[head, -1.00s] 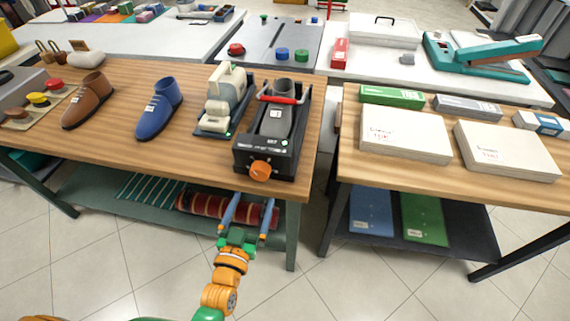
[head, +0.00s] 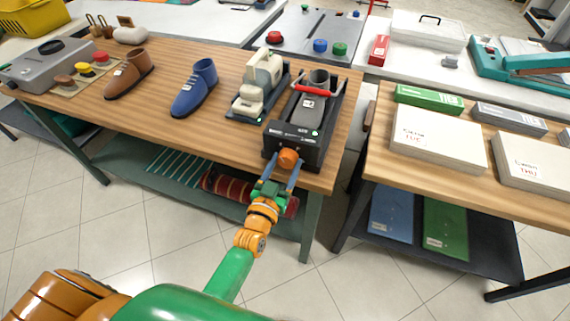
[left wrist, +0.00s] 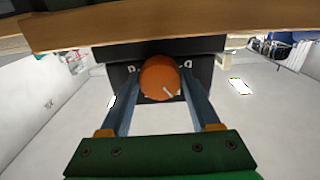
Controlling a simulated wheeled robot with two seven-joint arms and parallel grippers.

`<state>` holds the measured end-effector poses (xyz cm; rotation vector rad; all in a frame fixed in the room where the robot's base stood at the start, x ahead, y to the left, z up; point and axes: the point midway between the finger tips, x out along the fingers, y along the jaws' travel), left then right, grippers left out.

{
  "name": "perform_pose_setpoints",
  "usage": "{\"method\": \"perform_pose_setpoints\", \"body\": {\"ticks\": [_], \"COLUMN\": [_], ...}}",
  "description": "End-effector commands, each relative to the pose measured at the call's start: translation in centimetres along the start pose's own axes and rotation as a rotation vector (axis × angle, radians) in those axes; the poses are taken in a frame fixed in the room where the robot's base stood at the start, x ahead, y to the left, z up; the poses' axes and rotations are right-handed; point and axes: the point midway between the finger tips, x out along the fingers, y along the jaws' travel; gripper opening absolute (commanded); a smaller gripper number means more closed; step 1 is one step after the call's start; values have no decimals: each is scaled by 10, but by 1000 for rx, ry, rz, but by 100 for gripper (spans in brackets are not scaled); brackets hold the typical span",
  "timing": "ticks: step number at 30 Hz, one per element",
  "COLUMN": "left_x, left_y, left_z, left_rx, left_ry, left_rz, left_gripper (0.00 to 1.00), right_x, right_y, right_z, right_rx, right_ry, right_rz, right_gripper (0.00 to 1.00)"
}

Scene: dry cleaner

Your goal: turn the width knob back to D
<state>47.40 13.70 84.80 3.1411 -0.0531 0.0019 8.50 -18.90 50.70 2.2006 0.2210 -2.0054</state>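The orange width knob (head: 289,158) is on the front of the black shoe-stretching machine (head: 300,144), near the table's front edge. In the left wrist view the round knob (left wrist: 158,72) carries a white pointer line slanting to its lower right. Small white letters sit on the dark panel at either side; one looks like a D, the other is hard to read. My left gripper (head: 282,166) is at the knob. In the left wrist view its open fingers (left wrist: 159,80) stand at either side of the knob, seemingly with narrow gaps. My right gripper is not in view.
A cream machine (head: 257,85) stands left of the black one, then a blue shoe (head: 196,88) and a brown shoe (head: 130,76). A lower shelf (head: 150,180) holds a rolled red textile (head: 222,185). The second table (head: 372,160) with boxes stands to the right.

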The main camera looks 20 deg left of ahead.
Motion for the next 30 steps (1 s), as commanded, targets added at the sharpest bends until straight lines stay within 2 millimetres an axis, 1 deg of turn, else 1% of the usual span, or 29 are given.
{"method": "perform_pose_setpoints", "body": {"ticks": [8, 14, 30], "left_x": [0, 0, 0], "left_y": [0, 1, 2], "left_z": [0, 0, 0], "left_rx": [-22, -116, -609], "left_ry": [-1, -1, -2], "left_rz": [0, 1, 0], "left_gripper": [7, 7, 7], "right_x": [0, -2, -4], "right_y": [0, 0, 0], "right_z": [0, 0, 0], "right_rx": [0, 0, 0], "right_ry": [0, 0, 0], "right_rz": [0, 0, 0], "right_gripper": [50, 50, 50]}}
